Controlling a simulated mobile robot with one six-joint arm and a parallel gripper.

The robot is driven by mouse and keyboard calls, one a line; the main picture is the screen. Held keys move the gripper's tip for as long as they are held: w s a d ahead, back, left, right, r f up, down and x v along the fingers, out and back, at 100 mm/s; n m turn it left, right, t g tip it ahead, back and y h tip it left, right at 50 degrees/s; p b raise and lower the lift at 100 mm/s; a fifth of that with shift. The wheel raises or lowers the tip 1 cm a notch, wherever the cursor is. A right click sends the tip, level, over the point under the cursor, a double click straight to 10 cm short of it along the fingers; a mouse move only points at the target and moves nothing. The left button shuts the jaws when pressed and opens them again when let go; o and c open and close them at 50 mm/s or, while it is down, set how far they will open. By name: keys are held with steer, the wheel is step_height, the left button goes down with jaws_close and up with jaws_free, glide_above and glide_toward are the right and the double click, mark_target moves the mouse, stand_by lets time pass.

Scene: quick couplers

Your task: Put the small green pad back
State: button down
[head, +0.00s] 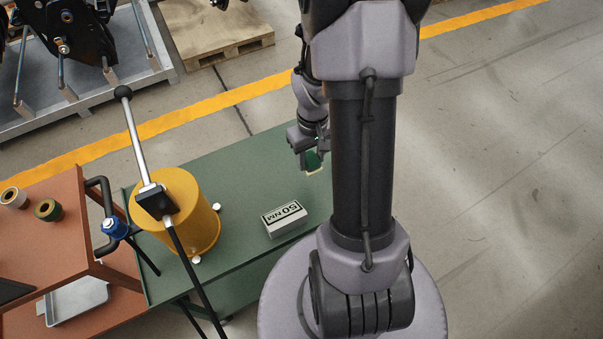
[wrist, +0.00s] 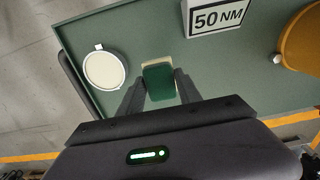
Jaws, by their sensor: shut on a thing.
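My gripper (head: 309,155) is shut on the small green pad (wrist: 159,82). In the wrist view my gripper's two fingers (wrist: 159,90) sit on either side of the pad, and a pale beige edge shows along its far side. I cannot tell whether the pad touches the table top.
A white round dish or cap (wrist: 104,70) lies left of the pad in the wrist view. A box marked 50 NM (head: 284,219) and a yellow cylinder with a lever (head: 188,220) stand on the table. An orange bench (head: 75,215) adjoins at left.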

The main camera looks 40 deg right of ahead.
mark_target(311, 185)
steer(key=shift+s, duration=0.25)
steer(key=shift+s+f, duration=0.1)
steer(key=shift+f, duration=0.1)
step_height(311, 185, down, 10)
steer(key=b, duration=0.4)
steer(key=shift+r, duration=0.25)
steer(key=shift+a+r, duration=0.1)
steer(key=shift+r, duration=0.05)
steer(key=c, duration=0.8)
jaws_free()
